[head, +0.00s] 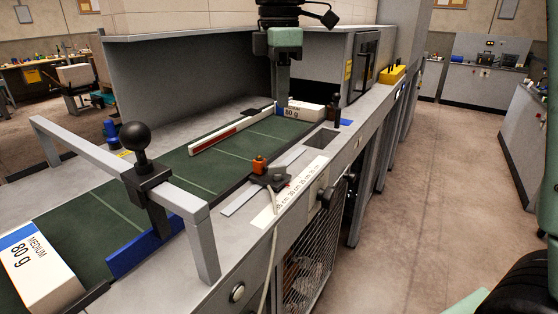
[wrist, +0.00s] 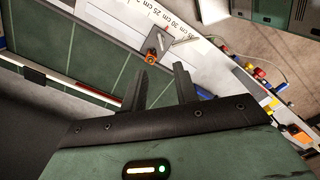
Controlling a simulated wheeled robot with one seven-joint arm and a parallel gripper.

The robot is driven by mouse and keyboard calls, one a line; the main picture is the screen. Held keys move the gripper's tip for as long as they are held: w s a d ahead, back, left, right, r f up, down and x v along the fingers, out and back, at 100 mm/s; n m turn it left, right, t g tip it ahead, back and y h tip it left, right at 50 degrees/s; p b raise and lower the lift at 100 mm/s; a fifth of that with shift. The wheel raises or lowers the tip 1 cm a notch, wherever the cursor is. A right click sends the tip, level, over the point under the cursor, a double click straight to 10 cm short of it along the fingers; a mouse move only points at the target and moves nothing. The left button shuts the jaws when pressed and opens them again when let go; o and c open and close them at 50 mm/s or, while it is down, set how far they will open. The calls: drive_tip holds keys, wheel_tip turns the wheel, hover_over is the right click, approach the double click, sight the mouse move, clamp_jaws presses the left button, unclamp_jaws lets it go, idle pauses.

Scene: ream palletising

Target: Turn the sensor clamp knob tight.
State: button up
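An orange sensor (head: 259,165) sits on a dark clamp (head: 274,180) beside a scale strip (head: 292,202) at the belt's near edge. A small dark knob-like part shows on the clamp; how tight it is cannot be seen. In the wrist view the orange sensor (wrist: 152,55) and its grey plate (wrist: 166,42) lie just beyond my fingertips. My gripper (wrist: 161,70) has its two dark fingers apart, with nothing between them. In the head view my gripper (head: 282,95) points down above the belt's far part, behind the clamp and apart from it.
A grey bar (head: 85,150) with a black ball knob (head: 134,137) and a blue guide (head: 130,255) crosses the green belt (head: 185,170). White reams lie at the near left (head: 38,272) and far end (head: 305,110). A red-white rail (head: 230,130) lies along the belt.

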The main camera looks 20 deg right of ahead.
sight(277, 172)
wheel_tip(277, 172, down, 15)
drive_tip(key=shift+f+p, duration=0.1)
drive_tip(key=shift+p, duration=0.65)
clamp_jaws()
